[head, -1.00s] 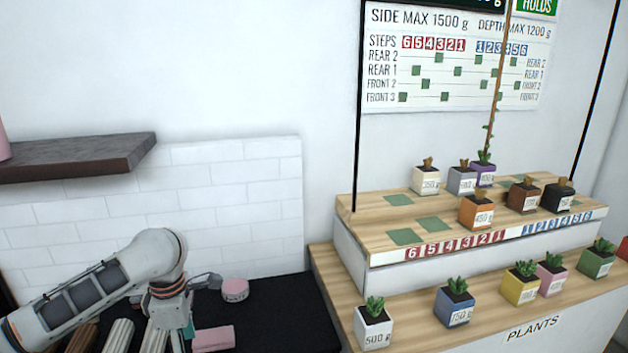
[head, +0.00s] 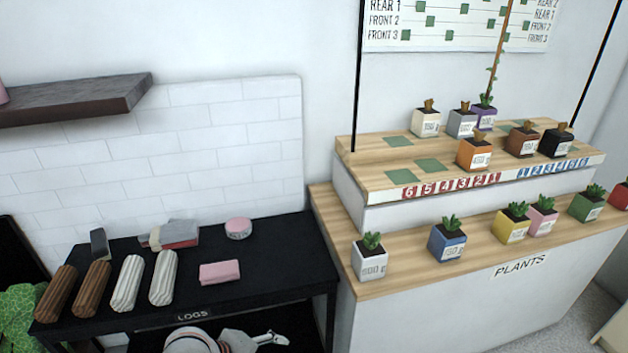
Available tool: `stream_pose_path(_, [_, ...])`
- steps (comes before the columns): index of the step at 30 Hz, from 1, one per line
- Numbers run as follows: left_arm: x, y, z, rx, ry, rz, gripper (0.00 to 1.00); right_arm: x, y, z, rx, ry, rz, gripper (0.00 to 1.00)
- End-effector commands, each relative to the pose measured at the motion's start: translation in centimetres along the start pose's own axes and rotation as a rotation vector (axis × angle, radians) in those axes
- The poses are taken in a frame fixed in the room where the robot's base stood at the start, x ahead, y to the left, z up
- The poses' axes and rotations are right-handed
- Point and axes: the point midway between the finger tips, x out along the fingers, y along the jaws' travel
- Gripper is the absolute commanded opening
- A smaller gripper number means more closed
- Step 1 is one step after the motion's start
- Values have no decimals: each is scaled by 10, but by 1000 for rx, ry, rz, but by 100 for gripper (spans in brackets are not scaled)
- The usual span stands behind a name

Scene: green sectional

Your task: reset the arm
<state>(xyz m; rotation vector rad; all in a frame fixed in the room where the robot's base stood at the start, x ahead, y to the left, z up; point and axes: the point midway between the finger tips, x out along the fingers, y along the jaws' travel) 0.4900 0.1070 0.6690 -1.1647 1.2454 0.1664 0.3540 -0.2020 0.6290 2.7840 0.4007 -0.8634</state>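My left arm shows at the bottom edge, as a white rounded link with an orange ring, low in front of the black table. Its gripper end (head: 272,338) is small and partly cut off. I cannot tell whether the fingers are open or shut, and I see nothing held there. My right arm and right gripper are not in view.
A black table (head: 262,285) marked LOGS holds brown and white logs, a pink block (head: 220,272) and a round pink tin (head: 238,228). To its right, a tiered wooden plant stand (head: 400,278) holds several potted plants. A dark shelf (head: 75,100) juts out at upper left.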

Motion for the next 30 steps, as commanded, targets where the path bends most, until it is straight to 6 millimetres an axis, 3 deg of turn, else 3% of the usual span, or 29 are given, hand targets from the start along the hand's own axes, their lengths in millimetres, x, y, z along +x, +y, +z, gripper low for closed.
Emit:
stream_pose_path(7, [-1,54,-12,-751,-82,-219,61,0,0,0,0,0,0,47])
stream_pose_path(15, [-40,124,-9,-1393,-120,-479,61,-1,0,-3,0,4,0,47])
stream_pose_path(21, [-63,152,-10,-1598,-109,-587,61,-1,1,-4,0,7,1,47])
stream_pose_path(30, [-66,156,-10,-1624,-106,-602,61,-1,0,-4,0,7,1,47])
